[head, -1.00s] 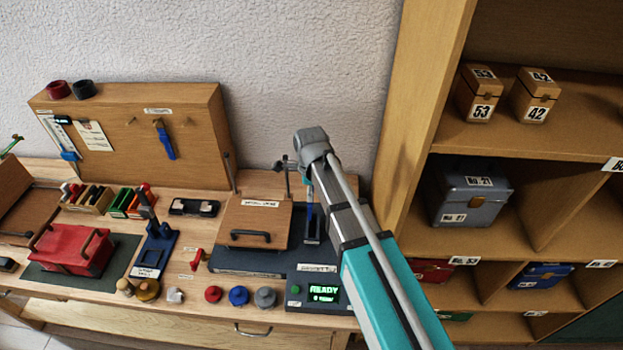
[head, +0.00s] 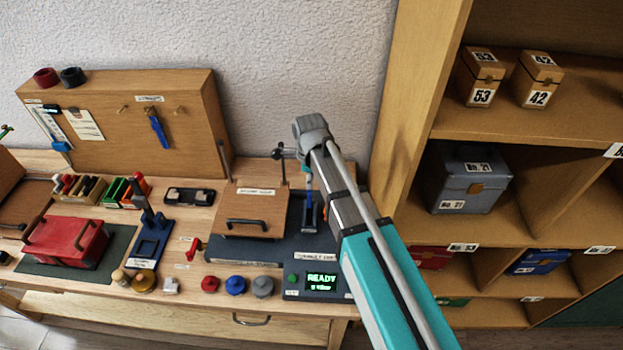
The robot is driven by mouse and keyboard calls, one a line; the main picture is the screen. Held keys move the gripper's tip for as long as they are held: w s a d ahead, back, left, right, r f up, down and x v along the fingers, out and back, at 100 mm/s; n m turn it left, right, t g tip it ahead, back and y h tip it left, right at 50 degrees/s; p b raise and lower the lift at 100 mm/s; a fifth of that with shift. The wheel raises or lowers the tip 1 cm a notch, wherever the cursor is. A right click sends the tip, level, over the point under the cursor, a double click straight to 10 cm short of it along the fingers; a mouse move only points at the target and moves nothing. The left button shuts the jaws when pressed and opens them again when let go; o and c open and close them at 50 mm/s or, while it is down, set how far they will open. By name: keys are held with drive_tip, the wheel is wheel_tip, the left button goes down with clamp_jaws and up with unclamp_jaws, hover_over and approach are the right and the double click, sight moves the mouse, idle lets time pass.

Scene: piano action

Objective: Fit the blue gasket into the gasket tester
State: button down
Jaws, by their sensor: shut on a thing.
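The gasket tester (head: 268,247) is a dark base on the bench with a wooden lid with a black handle and a green "READY" display at its front right. My gripper (head: 307,178) is over its right part, below my grey wrist and mostly hidden by my arm. It is shut on a narrow blue piece, which looks like the blue gasket (head: 308,200). The piece stands upright at a dark slotted block on the tester's right side. I cannot tell whether it is seated in the slot or just above it.
A thin post with a clamp (head: 282,153) stands close to the left of my wrist. Red, blue and grey knobs (head: 236,286) sit along the bench front. A red box (head: 65,243) and a pegboard (head: 110,125) are at left. A shelf (head: 415,120) rises at right.

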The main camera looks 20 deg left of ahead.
drive_tip(key=shift+f+b, duration=3.5)
drive_tip(key=shift+f, duration=0.25)
drive_tip(key=shift+s+f+b, duration=0.1)
drive_tip(key=shift+f+b, duration=2.1)
drive_tip(key=shift+b, duration=0.05)
idle(0.9)
idle(0.3)
drive_tip(key=shift+c, duration=1.3)
unclamp_jaws()
drive_tip(key=shift+o, duration=1.2)
